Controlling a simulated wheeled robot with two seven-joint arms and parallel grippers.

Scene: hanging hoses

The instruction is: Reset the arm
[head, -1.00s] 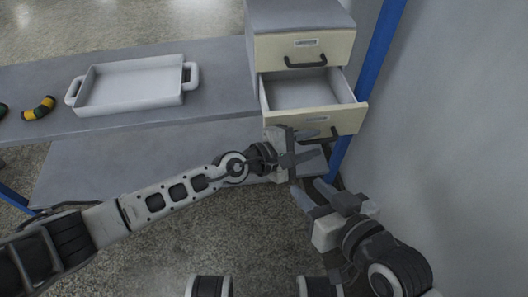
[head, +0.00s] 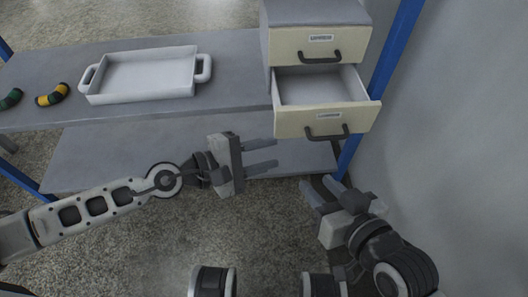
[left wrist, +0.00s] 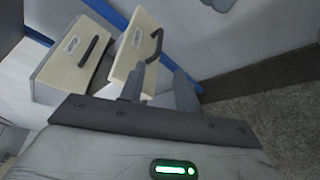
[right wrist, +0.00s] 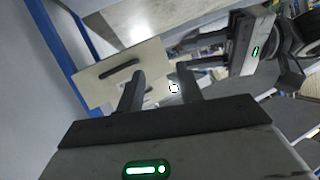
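My left gripper (head: 262,156) is open and empty, in front of the bench and left of the open drawer's front. Its two fingers (left wrist: 158,90) stand apart in the left wrist view. My right gripper (head: 322,193) is open and empty, low in front of the bench and below the drawers. Its fingers (right wrist: 160,90) are apart in the right wrist view. The lower drawer (head: 324,122) of the cabinet is pulled out and looks empty. The upper drawer (head: 306,44) is shut. Neither gripper touches a handle.
A white tray (head: 92,98) with two handles stands on the grey bench (head: 225,100). A yellow-black hose piece (head: 52,95) and a green one (head: 11,99) lie left of it. A blue post (head: 397,45) and a wall (head: 460,130) bound the right side.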

